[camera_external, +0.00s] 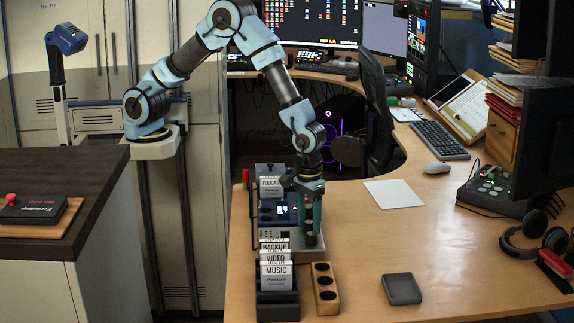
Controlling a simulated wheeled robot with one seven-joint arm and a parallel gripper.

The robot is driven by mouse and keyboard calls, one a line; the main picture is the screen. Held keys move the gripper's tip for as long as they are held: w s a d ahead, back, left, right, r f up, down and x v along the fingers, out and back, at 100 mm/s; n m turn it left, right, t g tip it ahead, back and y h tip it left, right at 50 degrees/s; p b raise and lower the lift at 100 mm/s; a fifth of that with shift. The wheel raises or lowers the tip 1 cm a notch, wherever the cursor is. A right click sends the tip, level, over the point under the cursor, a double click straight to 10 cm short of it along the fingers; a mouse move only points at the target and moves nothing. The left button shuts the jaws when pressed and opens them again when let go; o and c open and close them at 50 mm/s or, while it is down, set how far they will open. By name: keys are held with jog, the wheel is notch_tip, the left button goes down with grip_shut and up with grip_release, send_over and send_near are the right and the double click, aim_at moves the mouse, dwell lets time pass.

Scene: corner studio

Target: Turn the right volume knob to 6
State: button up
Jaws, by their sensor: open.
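A grey desktop unit (292,243) with a small lit blue screen (283,212) stands near the desk's left edge. Its right side lies under my gripper (309,229). The two green fingers point straight down and are open, with a gap between them. A dark round knob (310,239) shows at the fingertips, partly hidden. I cannot tell whether the fingers touch it. The knob's markings and setting are too small to read. Dark round parts also show at the unit's left side, too small to identify.
A file holder (277,307) with labelled cards stands in front of the unit, beside a wooden block with round holes (325,289). Another card holder (270,170) stands behind. A dark square pad (402,289) lies to the right. The desk's middle is mostly clear around a white sheet (393,194).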

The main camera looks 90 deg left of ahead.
grip_shut()
dwell(0.6)
